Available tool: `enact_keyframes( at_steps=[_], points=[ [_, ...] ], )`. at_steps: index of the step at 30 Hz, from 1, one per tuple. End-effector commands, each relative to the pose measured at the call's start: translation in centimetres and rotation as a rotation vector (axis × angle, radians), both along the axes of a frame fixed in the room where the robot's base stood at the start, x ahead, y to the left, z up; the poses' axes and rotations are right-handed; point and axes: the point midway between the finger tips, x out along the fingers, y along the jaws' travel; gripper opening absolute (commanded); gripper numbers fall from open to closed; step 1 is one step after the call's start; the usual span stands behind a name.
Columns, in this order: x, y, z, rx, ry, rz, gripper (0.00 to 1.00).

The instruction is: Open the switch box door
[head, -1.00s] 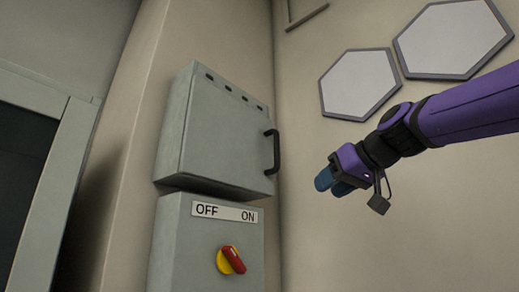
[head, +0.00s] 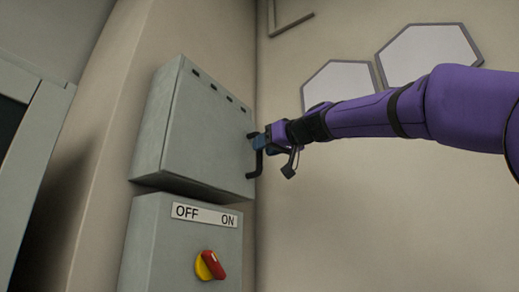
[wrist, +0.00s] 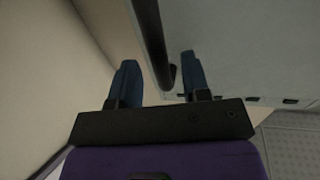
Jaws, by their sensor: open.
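The grey switch box door (head: 205,130) is shut, on the upper box in the head view. Its black handle (head: 254,163) runs up the door's right edge. My gripper (head: 258,141) is at the upper part of this handle, coming from the right. In the wrist view the two blue fingers of my gripper (wrist: 158,82) are apart, and the dark handle (wrist: 153,45) lies between them, nearer the right finger. The door's grey face (wrist: 235,50) fills the right of that view. Whether a finger touches the handle I cannot tell.
Below is a second grey box (head: 180,245) with an OFF/ON label (head: 204,216) and a red and yellow rotary switch (head: 211,265). Hexagonal panels (head: 430,55) are on the right wall. A door frame stands at the left. The wall below my arm is clear.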

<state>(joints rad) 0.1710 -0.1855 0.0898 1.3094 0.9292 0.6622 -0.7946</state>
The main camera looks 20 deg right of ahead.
Motion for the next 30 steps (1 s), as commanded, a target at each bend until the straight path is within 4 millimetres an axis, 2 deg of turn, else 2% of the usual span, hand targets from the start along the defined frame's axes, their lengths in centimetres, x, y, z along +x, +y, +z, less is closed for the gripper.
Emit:
enact_keyframes(
  at_steps=[6,17,21,23,30],
  points=[
    [1.9,0.9,0.0,0.000,0.001,0.000,0.43],
    [2.2,1.0,0.0,0.000,0.000,-0.001,0.43],
    [2.2,1.0,0.0,0.000,0.000,-0.001,0.11],
    [2.2,1.0,0.0,0.000,0.000,-0.001,0.00],
    [2.0,1.0,0.0,0.000,0.000,-0.005,0.00]
  ],
)
